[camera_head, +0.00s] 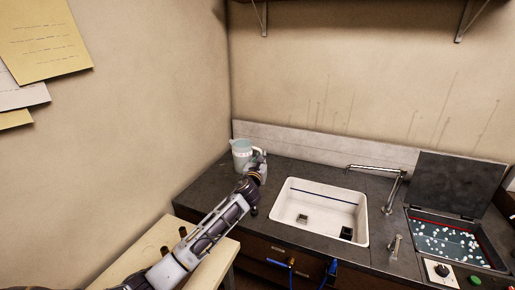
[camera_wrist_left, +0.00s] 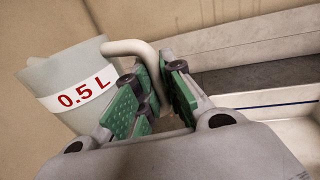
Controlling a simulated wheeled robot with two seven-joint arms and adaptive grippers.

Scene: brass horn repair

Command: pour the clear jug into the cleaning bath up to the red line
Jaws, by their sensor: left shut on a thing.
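The clear jug (camera_head: 240,154) is at the back left of the counter, near the wall corner, and looks upright. Its "0.5 L" label shows in the left wrist view (camera_wrist_left: 72,96). My left gripper (camera_head: 259,164) is shut on the jug's pale handle, which passes between the green finger pads (camera_wrist_left: 152,92). Whether the jug's base touches the counter is hard to tell. The cleaning bath (camera_head: 450,242) is at the far right, its lid raised. It holds dark liquid with white specks, and a red line (camera_head: 470,228) runs along its inner wall. My right gripper is not in view.
A white sink (camera_head: 285,217) with a dark blue line inside lies between the jug and the bath. A curved metal tap (camera_head: 388,190) stands right of the sink. The raised dark lid (camera_head: 455,184) stands behind the bath. A knob panel (camera_head: 440,272) is at the bath's front.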

